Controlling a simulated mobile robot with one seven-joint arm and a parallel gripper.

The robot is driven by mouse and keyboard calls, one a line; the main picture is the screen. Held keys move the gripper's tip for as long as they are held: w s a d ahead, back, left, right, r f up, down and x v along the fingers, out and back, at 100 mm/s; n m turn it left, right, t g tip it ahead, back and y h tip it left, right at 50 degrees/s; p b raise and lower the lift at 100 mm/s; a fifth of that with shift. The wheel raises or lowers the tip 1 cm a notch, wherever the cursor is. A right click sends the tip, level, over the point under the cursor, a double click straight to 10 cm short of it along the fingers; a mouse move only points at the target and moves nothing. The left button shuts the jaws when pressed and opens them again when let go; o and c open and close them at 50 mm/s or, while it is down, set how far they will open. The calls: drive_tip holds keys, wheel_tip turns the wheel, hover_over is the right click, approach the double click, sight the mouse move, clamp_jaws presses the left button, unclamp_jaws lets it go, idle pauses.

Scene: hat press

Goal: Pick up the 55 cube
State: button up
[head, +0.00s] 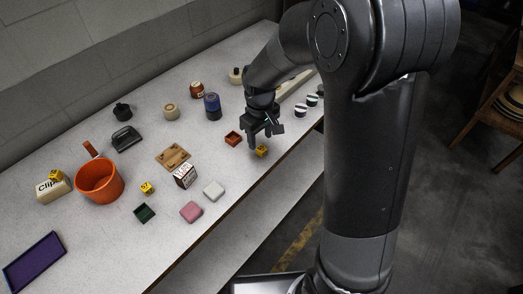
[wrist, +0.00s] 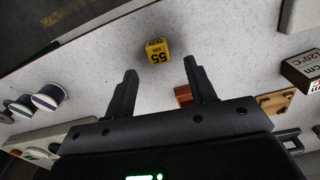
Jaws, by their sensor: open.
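The 55 cube is a small yellow cube (wrist: 156,51) with dark print reading 55. In the wrist view it sits on the table just beyond and between my fingertips, apart from them. In the head view the yellow cube (head: 262,151) lies near the table's front edge, just below my gripper (head: 262,138). My gripper is open and empty; both fingers show in the wrist view (wrist: 161,72). Two other yellow cubes are in the head view: one on the table (head: 147,188) and one on a cream box (head: 56,175); their print is too small to read.
A small orange-brown tray (head: 233,138) stands just left of my gripper. A white printed box (head: 185,176), a wooden board (head: 173,156) and an orange bucket (head: 99,181) are farther left. Striped round pieces (head: 301,110) lie to the right. The table's front edge is close to the cube.

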sight(261, 148)
wheel_tip(261, 148, down, 5)
drive_tip(key=shift+d, duration=0.15)
drive_tip(key=shift+c, duration=0.3)
drive_tip(key=c, duration=1)
drive_tip(key=shift+r, duration=0.1)
